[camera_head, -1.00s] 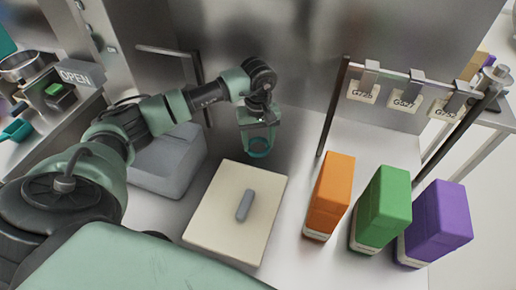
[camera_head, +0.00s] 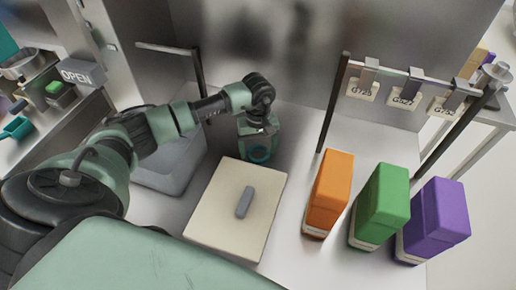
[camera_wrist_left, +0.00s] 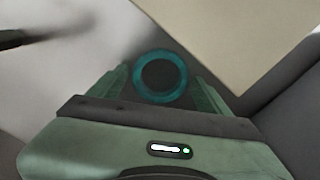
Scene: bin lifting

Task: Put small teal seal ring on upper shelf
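The small teal seal ring (camera_head: 259,154) is at the fingertips of my left gripper (camera_head: 258,148), just beyond the far edge of the cream board. In the left wrist view the ring (camera_wrist_left: 160,77) lies face-on between the two green fingers (camera_wrist_left: 161,84), which close on it from both sides. Its contact with the fingers is partly hard to make out. My right gripper is not in view. I cannot identify an upper shelf in these frames.
A cream board (camera_head: 222,225) with a grey handle lies on the steel worktop. A grey bin (camera_head: 172,172) is beneath my left arm. Orange (camera_head: 333,188), green (camera_head: 383,203) and purple (camera_head: 440,215) boxes stand right. Behind them is a rail (camera_head: 412,75) with hanging tags.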

